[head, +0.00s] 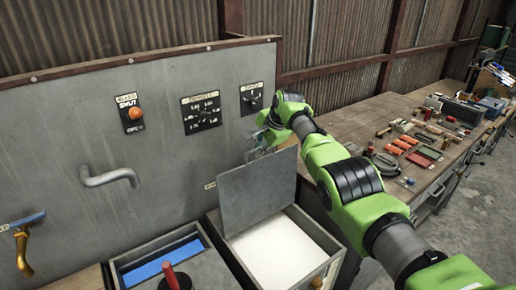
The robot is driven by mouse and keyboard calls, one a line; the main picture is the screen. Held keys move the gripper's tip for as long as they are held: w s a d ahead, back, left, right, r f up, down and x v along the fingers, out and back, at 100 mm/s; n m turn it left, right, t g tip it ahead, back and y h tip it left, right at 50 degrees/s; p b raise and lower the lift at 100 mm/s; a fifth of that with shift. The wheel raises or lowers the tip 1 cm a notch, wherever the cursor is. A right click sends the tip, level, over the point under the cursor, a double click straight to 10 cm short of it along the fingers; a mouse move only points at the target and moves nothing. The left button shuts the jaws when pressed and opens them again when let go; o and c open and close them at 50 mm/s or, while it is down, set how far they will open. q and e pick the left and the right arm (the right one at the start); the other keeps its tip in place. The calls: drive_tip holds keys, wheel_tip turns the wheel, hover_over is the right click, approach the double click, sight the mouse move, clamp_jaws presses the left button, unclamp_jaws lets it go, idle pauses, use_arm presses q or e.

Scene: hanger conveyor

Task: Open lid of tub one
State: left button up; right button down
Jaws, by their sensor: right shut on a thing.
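A flat grey lid (257,190) stands raised, close to upright, at the back of the right-hand tub (333,247). That tub is open and shows a white inside. My right gripper (262,146) is at the lid's top edge, shut on the lid; its fingertips are small and partly hidden by the wrist. The left-hand tub (116,270) shows a blue inside, with a grey cover and a red knob (170,277) at its front. I cannot read which tub is number one. My left gripper is out of view.
Behind the tubs a grey panel (60,130) carries a bent pipe handle (110,177), an orange button (134,113) and labelled dials. A blue-topped brass lever (22,245) is at far left. A cluttered wooden bench (350,125) runs along the right.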

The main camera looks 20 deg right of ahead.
drive_tip(key=shift+s+f, duration=0.2)
drive_tip(key=shift+f, duration=0.2)
drive_tip(key=c, duration=2.2)
unclamp_jaws()
drive_tip(key=shift+r, duration=0.1)
drive_tip(key=shift+r, duration=0.25)
drive_tip(key=v, duration=1.1)
drive_tip(key=shift+s+r, duration=0.15)
drive_tip(key=shift+r, duration=0.15)
